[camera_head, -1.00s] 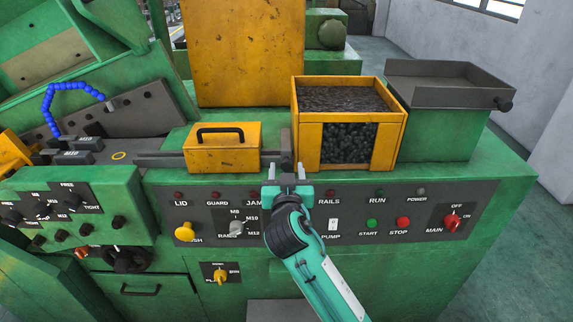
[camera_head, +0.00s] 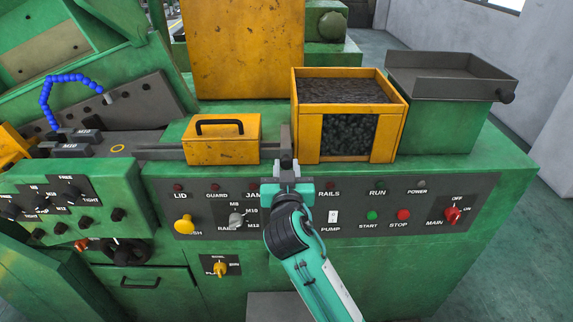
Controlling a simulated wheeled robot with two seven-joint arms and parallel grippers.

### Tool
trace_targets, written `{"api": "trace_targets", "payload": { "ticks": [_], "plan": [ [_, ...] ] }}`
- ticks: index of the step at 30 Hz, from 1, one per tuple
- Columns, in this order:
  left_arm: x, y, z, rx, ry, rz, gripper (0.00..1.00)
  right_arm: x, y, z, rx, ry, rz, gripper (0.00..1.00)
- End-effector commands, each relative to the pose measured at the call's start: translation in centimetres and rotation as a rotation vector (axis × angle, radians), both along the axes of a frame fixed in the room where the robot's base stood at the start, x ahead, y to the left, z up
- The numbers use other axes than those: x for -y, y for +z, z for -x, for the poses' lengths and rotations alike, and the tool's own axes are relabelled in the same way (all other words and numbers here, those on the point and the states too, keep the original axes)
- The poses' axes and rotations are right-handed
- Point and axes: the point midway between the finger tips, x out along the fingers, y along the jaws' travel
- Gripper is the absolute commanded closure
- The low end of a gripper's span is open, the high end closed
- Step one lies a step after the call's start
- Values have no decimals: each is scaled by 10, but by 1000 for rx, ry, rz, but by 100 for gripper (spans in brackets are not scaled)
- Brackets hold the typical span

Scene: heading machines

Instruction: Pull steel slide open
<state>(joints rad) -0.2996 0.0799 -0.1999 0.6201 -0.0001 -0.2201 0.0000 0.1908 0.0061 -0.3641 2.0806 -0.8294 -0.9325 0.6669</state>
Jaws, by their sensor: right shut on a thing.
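The grey steel slide (camera_head: 286,146) is a narrow plate on the machine top, between the yellow lidded cover and the yellow bin of dark parts. Its front end sticks out past the panel's upper edge. My right gripper (camera_head: 287,182) is shut on this front end, and its jaws hide part of it. My right arm reaches up from the bottom of the view. My left gripper is not in view.
The yellow cover (camera_head: 222,140) with a black handle stands close left of the slide. The yellow bin (camera_head: 350,134) stands close right. A control panel (camera_head: 350,205) with buttons and knobs lies below and beside my gripper.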

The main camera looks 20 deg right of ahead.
Motion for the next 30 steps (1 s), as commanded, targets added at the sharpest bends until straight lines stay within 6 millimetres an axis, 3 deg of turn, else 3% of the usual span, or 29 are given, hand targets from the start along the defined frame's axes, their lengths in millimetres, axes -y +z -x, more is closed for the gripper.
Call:
{"api": "trace_targets", "payload": {
  "ticks": [6, 15, 16, 19, 30],
  "plan": [
    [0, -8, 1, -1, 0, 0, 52, -7, -3, 24, -3, -1, -4, 100],
    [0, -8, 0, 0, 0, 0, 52, -7, -2, 26, -4, -1, 0, 100],
    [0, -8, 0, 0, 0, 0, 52, -7, -2, 26, -5, -1, 0, 70],
    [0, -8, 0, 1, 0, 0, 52, -7, -2, 26, -4, -1, 0, 50],
    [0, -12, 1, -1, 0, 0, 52, -9, -3, 32, -2, 0, -2, 50]
  ]
}}
